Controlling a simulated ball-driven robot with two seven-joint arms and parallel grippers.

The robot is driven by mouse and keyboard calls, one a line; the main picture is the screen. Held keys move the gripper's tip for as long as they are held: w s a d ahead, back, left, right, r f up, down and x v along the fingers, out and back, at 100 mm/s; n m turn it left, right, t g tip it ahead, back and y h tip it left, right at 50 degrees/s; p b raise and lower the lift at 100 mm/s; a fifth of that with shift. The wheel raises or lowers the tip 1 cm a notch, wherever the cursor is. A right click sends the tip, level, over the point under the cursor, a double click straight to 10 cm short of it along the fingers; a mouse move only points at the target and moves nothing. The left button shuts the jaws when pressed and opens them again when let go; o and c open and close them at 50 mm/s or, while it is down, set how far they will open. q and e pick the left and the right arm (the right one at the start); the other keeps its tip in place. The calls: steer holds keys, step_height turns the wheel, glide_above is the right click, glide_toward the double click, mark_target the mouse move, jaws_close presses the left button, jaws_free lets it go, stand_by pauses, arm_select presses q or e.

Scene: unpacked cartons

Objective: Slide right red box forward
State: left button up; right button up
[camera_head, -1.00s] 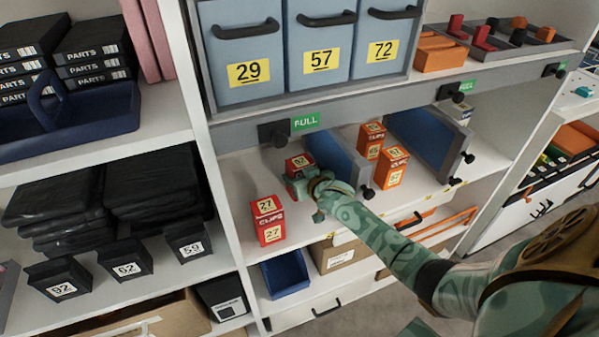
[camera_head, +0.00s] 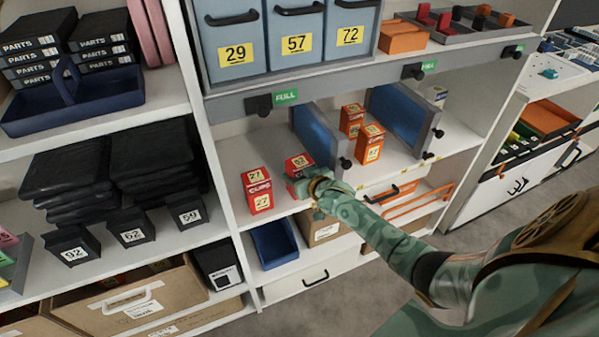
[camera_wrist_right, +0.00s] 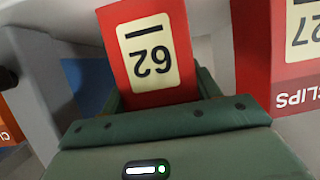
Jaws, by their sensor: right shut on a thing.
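The right red box (camera_head: 299,165) stands on the middle shelf, near the front edge, with a number label on its top. My right gripper (camera_head: 318,183) is shut on it from the front right and hides part of its lower front. In the right wrist view the box (camera_wrist_right: 150,50) sits between the green jaws (camera_wrist_right: 160,105), its label upside down. The left red box (camera_head: 257,190), marked 27 and CLIPS, stands just to the left, apart from it; part of it shows in the right wrist view (camera_wrist_right: 295,50). My left gripper is not in view.
A blue divider panel (camera_head: 314,132) is behind and right of the held box. Two orange boxes (camera_head: 370,143) stand between it and another blue panel (camera_head: 405,115). A grey rail with black knobs (camera_head: 260,105) runs above. A blue bin (camera_head: 275,243) sits below.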

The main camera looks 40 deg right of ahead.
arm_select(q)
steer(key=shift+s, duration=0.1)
arm_select(e)
steer(key=shift+s, duration=0.2)
steer(key=o, duration=1.2)
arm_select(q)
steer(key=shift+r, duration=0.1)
arm_select(e)
steer(key=shift+a, duration=0.1)
steer(key=shift+s+r+p, duration=0.25)
steer(key=shift+s+p, duration=0.05)
steer(key=shift+p, duration=0.05)
arm_select(q)
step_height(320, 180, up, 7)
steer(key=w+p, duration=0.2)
steer(key=p, duration=0.4)
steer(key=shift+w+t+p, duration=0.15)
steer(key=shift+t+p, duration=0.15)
arm_select(e)
steer(key=v, duration=1.5)
steer(key=shift+s, duration=0.3)
